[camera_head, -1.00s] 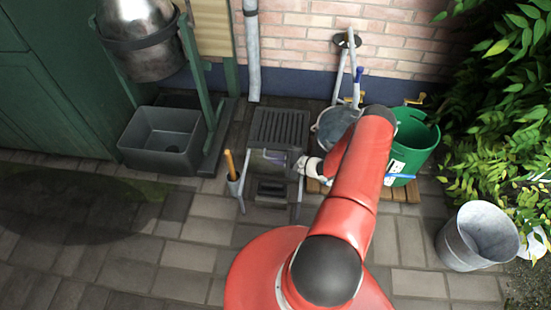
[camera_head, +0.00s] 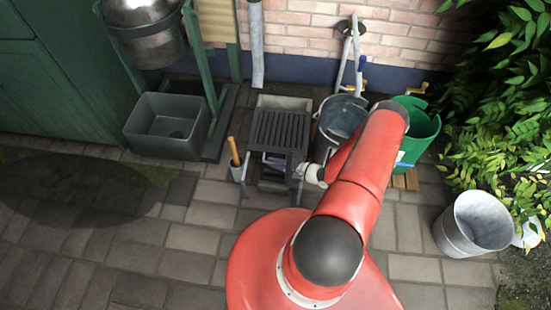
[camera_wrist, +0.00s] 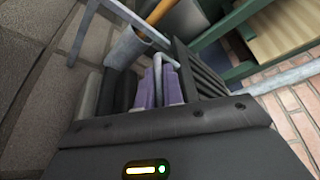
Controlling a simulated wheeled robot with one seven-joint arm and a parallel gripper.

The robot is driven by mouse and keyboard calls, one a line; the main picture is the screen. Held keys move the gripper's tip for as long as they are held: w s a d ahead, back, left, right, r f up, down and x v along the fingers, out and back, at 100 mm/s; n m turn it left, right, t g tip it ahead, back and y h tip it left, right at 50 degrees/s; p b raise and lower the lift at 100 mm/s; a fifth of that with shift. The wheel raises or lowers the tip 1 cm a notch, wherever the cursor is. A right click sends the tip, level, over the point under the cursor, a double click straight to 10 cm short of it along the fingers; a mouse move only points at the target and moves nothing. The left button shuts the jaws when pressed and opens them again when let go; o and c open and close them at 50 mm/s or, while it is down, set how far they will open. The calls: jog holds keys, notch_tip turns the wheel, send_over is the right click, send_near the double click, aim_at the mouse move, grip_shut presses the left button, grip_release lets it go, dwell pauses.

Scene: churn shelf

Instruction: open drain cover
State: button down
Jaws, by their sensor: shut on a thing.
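The drain cover (camera_head: 280,130) is a dark slatted grate. In the head view it is up off the paving and shifted toward me, and a pale drain rim (camera_head: 284,102) shows behind it. My gripper (camera_wrist: 162,86) shows purple fingers in the wrist view, shut on the cover's pale bar handle (camera_wrist: 160,62). The cover's slats (camera_wrist: 201,76) show just beyond the fingers. In the head view the cover partly hides my fingers, and the inside of the drain is mostly hidden.
A low frame with a grey tube (camera_head: 238,172) holding an orange-handled tool (camera_head: 233,150) stands close left of the cover. A grey basin (camera_head: 166,126) is left. A metal bucket (camera_head: 342,117) and green bin (camera_head: 417,130) stand right; another bucket (camera_head: 472,222) is at far right.

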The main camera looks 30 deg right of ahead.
jog(key=c, duration=1.5)
grip_release()
jog(key=shift+v, duration=3.9)
jog(key=shift+f, duration=0.1)
